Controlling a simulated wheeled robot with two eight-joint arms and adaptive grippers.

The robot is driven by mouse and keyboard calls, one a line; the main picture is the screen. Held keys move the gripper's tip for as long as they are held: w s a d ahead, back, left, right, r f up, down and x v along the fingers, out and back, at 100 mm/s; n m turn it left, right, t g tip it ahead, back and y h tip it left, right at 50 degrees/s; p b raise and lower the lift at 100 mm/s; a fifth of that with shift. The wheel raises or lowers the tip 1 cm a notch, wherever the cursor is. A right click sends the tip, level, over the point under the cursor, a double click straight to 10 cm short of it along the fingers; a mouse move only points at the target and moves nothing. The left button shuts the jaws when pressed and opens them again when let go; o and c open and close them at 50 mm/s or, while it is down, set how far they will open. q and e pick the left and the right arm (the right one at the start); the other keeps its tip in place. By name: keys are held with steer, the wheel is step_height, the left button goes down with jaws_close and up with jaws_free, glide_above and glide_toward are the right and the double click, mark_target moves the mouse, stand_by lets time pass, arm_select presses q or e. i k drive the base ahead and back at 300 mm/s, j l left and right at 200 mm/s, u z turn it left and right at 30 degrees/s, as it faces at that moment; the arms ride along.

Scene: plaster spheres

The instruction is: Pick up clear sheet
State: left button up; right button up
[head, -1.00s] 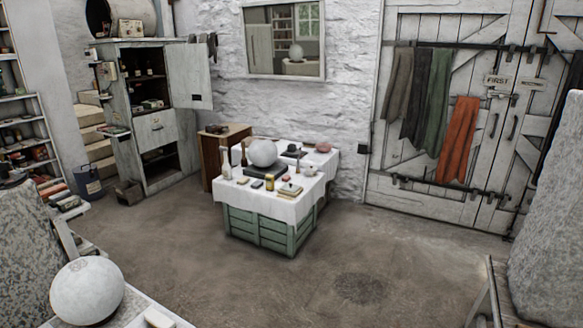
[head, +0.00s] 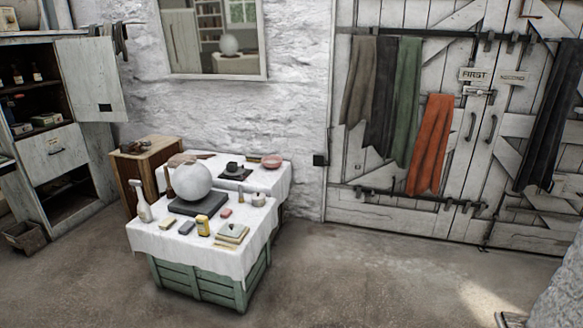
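I cannot make out a clear sheet for sure at this distance. A cloth-covered table (head: 150,237) stands left of centre on a green crate base (head: 200,281). A white plaster sphere (head: 184,176) rests on a dark square slab (head: 197,203) there. A small stack of flat pieces (head: 232,234) lies at its front right corner, too small to tell whether any is clear. Neither of my grippers is in view.
On the table are a white spray bottle (head: 143,202), a yellow tin (head: 203,226) and a pink bowl (head: 271,161). An open cabinet (head: 90,130) stands left, beside a wooden stand (head: 129,170). Cloths, one orange (head: 430,145), hang on the white doors. Floor right of the table is clear.

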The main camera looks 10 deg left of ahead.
mark_target(228, 228)
steer(key=i+u, duration=0.5)
steer(key=i, duration=0.55)
steer(key=i+j+z, duration=0.45)
steer(key=j, duration=0.25)
steer(key=i+j+z, duration=0.2)
steer(key=j, duration=0.15)
steer(key=j+z, duration=0.85)
steer(key=j, duration=0.2)
steer(key=j+z, duration=0.4)
steer(key=j, duration=0.15)
